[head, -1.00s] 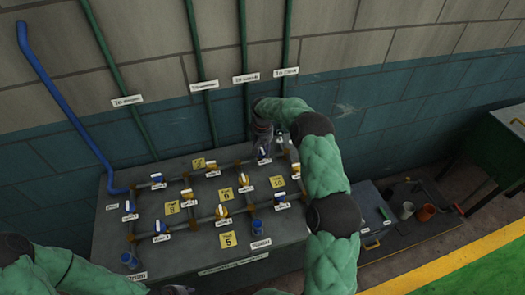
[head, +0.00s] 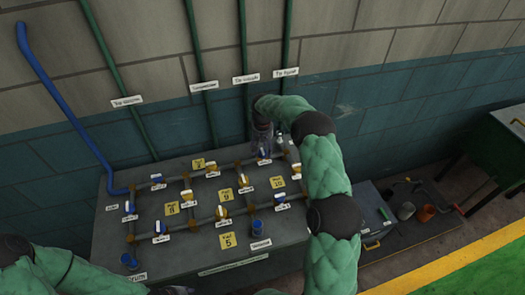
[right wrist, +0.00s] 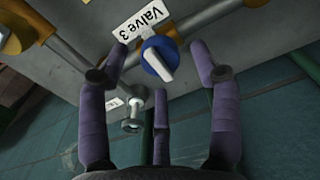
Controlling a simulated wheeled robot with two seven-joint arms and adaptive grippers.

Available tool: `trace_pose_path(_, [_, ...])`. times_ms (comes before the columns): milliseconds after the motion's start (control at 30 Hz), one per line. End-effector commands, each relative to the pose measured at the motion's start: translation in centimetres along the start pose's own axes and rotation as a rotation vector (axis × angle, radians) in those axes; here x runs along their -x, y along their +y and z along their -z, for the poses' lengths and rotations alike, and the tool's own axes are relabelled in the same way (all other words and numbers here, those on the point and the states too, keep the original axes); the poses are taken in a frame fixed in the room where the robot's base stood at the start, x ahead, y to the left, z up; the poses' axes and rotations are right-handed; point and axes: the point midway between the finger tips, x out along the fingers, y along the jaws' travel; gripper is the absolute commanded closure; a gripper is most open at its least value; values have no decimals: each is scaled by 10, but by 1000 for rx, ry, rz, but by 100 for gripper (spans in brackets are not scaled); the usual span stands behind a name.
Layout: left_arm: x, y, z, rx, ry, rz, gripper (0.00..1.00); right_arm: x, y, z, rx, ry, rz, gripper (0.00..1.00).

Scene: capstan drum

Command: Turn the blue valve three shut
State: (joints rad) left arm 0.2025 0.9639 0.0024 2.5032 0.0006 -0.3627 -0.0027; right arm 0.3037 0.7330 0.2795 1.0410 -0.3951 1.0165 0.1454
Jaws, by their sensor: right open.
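Valve three has a round blue knob with a white bar handle (right wrist: 160,60), beside its white "Valve 3" label (right wrist: 143,20). In the right wrist view the bar slants from upper left to lower right, across the pipe's run. In the head view my right gripper (head: 264,143) is over the far right part of the valve bench and mostly hides this valve. My left gripper (head: 176,290) is only partly seen at the bottom edge.
The grey bench (head: 215,268) carries a pipe grid with several blue and yellow valves and yellow tags. Green pipes (head: 200,80) and a blue pipe (head: 60,95) run along the wall behind. A low platform with cups (head: 405,210) stands at right.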

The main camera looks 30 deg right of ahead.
Motion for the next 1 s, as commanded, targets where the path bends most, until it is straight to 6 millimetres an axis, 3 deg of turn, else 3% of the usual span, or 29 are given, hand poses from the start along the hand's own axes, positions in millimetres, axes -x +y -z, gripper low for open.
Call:
trace_pose_path(300, [0,0,0,0,0,0,60,64,0,1,0,4,-1,36])
trace_pose_path(500, [0,0,0,0,0,0,60,92,0,0,-1,2,0,36])
trace_pose_path(700, [0,0,0,0,0,0,60,104,0,0,0,0,0,36])
trace_pose_path(1000, [0,0,0,0,0,0,60,105,0,0,0,0,0,36])
